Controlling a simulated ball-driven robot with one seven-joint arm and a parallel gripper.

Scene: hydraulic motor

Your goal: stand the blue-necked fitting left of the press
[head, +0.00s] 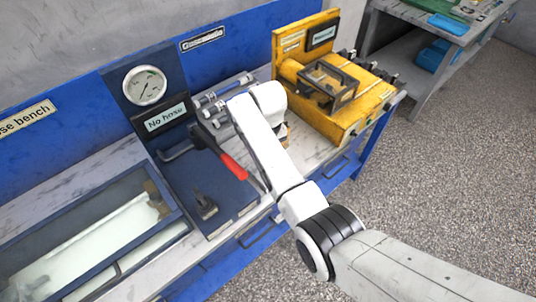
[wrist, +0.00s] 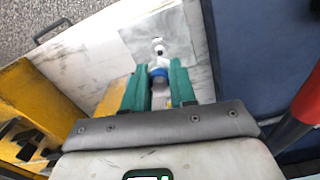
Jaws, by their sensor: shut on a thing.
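My gripper (wrist: 158,78) has two teal fingers, shut on the blue-necked fitting. The fitting's blue neck (wrist: 158,71) shows between the fingertips in the wrist view, with a pale end beyond it and a grey part nearer the palm. In the head view my white wrist hides the fitting and the fingers, above the strip of bench between two machines. On the left is a dark blue unit (head: 182,190) with a gauge, a "No hose" display and a red-handled lever (head: 232,166). On the right is a yellow machine (head: 330,122) with a caged chamber. Neither is legibly marked as the press.
Silver rods (head: 222,92) lie along the back of the bench. A glass-topped case (head: 88,228) is at the left. In the wrist view the marble bench top (wrist: 95,52) is bare beside a paler square under the fitting. Another table (head: 435,22) stands back right.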

